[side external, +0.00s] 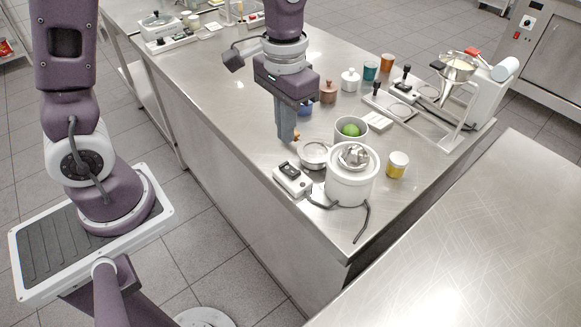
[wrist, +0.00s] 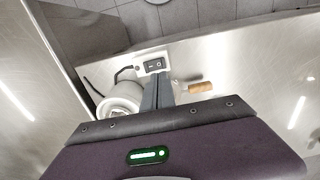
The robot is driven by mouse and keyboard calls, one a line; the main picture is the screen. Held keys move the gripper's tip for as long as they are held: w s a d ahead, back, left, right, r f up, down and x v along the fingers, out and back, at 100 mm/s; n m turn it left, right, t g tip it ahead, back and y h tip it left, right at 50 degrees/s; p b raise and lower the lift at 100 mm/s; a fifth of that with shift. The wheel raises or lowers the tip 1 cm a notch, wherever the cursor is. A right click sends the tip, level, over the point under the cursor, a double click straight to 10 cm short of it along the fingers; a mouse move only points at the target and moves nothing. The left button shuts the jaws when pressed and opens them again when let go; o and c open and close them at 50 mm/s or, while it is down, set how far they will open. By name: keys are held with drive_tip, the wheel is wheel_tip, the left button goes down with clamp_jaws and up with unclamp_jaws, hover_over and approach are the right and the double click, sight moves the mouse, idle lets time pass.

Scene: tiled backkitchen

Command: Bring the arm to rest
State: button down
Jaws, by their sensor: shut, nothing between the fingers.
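My gripper (side external: 287,137) points down above the steel table (side external: 240,125), near its left edge. Its fingers are together with nothing between them. In the wrist view the shut fingers (wrist: 157,92) show as a grey wedge in front of my purple gripper body. A white switch box (side external: 293,179) lies on the table in front of the gripper; it also shows in the wrist view (wrist: 153,65). I cannot tell the exact height of the fingertips over the table.
A white pot-like appliance (side external: 350,186) with a cord stands to the right of the switch box. A bowl with a green ball (side external: 350,130), a yellow-banded jar (side external: 397,165) and several small jars stand nearby. A metal rack (side external: 425,110) stands further right.

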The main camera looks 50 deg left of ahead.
drive_tip(key=shift+r, duration=0.1)
drive_tip(key=s+a+r+t, duration=0.3)
drive_tip(key=s+r+t, duration=0.2)
drive_tip(key=s+r, duration=0.7)
drive_tip(key=s, duration=0.3)
drive_tip(key=shift+s+t, duration=0.3)
drive_tip(key=shift+s, duration=0.1)
